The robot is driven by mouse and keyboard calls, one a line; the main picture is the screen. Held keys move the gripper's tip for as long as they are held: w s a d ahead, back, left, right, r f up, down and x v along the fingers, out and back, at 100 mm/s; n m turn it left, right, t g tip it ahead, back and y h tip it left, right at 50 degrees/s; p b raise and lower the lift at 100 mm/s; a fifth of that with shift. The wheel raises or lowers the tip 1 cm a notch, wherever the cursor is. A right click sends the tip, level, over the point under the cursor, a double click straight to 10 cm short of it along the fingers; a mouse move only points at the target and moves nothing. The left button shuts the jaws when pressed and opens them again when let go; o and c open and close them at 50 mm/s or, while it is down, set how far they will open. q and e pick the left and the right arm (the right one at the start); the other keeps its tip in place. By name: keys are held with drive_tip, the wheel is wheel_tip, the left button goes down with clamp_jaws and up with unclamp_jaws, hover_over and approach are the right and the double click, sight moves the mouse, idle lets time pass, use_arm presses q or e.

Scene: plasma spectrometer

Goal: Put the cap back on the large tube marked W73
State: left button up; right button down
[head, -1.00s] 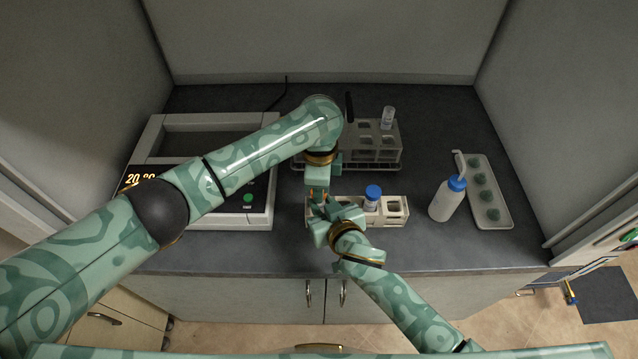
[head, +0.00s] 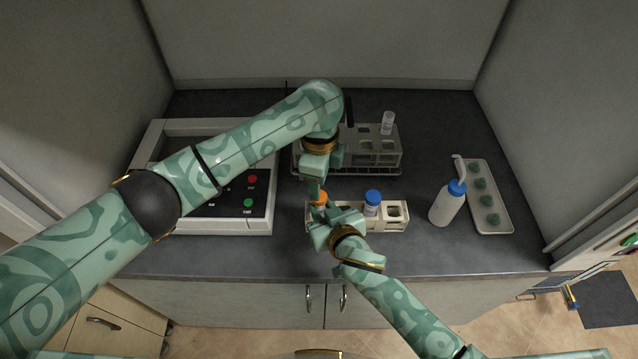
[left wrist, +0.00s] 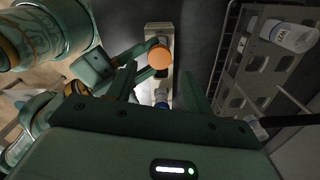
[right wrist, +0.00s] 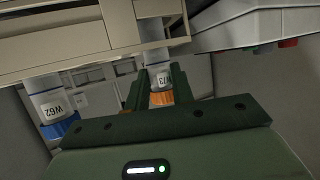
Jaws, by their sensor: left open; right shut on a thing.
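The large tube marked W73 (right wrist: 160,78) stands in the front beige rack (head: 397,220), its orange cap (head: 319,198) seated on its mouth as far as I can see. The cap also shows from above in the left wrist view (left wrist: 159,57). My right gripper (head: 319,214) is shut on tube W73 below the cap; its fingers flank the tube in the right wrist view (right wrist: 159,86). My left gripper (head: 317,184) is open just above the cap, its two fingers spread and empty in the left wrist view (left wrist: 160,88).
A blue-capped tube marked W62 (head: 372,203) stands in the same rack. A grey rack (head: 385,157) behind holds a tube (head: 387,122). A white instrument (head: 245,223) is at left. A wash bottle (head: 446,205) and a tray (head: 500,220) stand at right.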

use_arm(q)
drive_tip(key=r+m, duration=0.2)
drive_tip(key=m, duration=0.1)
drive_tip(key=r+m, duration=0.1)
drive_tip(key=m, duration=0.1)
drive_tip(key=shift+w+a+r, duration=0.15)
drive_tip(key=shift+w+a, duration=0.05)
drive_tip(key=shift+a, duration=0.05)
drive_tip(key=shift+s+d+m, duration=0.25)
drive_tip(key=shift+d+m, duration=0.05)
drive_tip(key=shift+m, duration=0.2)
drive_tip(key=shift+f, duration=4)
